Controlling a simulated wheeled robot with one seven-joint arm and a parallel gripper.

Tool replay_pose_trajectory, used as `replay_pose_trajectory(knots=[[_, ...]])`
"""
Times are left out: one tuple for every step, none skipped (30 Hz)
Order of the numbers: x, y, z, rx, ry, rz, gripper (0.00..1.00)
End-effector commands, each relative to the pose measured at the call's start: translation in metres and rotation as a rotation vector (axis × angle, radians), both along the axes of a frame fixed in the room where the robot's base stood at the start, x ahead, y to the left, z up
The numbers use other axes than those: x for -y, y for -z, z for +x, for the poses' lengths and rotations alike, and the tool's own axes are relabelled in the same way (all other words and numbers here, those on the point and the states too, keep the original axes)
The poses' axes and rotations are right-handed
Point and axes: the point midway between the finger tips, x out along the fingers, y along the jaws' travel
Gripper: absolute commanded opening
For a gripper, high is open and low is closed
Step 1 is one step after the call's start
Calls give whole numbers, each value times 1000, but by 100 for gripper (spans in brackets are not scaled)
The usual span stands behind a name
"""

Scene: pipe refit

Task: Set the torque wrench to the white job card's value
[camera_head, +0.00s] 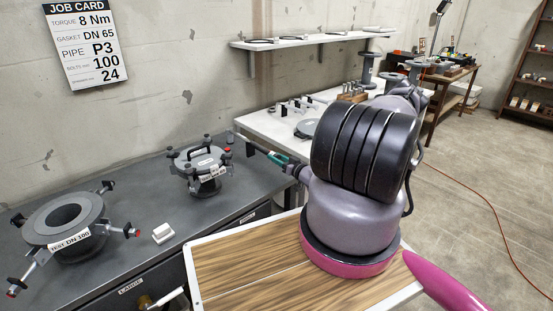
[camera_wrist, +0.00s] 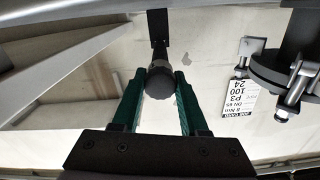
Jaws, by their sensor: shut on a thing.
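The white job card (camera_head: 86,45) hangs on the wall at the upper left and reads torque 8 Nm, gasket DN 65, pipe P3. It also shows upside down in the wrist view (camera_wrist: 242,98). My gripper (camera_head: 279,159) has green fingers and is shut on a dark, slim tool, which looks like the torque wrench (camera_head: 252,144), held above the grey bench. In the wrist view, the wrench's dark round end (camera_wrist: 160,83) sits between the fingertips. Its scale and set value cannot be read. Part of the arm behind the gripper is hidden.
A flanged fixture (camera_head: 201,166) stands on the grey bench just left of the gripper. A larger one labelled TEST DN 100 (camera_head: 66,224) stands at the left, with a small white block (camera_head: 162,233) between. A white table (camera_head: 262,124) with parts lies behind.

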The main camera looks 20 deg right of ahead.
Motion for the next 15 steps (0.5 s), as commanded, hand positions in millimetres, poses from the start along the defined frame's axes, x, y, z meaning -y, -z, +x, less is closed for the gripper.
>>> replay_pose_trajectory(knots=[[0, 0, 0, 13, 0, -42, 0], [0, 0, 0, 20, -1, -67, 0], [-1, 0, 0, 31, -1, -100, 0], [-1, 0, 0, 39, -2, -124, 0], [-1, 0, 0, 47, -1, -149, 0], [-1, 1, 0, 56, -1, -178, 0], [0, 1, 0, 63, 0, -199, 0], [0, 1, 0, 69, 0, -219, 0], [0, 1, 0, 78, 0, -246, 0], [-1, 0, 0, 84, -1, -264, 0], [-1, 0, 0, 91, -1, -283, 0], [-1, 0, 0, 98, -1, -305, 0], [-1, 0, 0, 103, -1, -320, 0], [-1, 0, 0, 107, -1, -333, 0], [-1, 0, 0, 113, -1, -350, 0]])
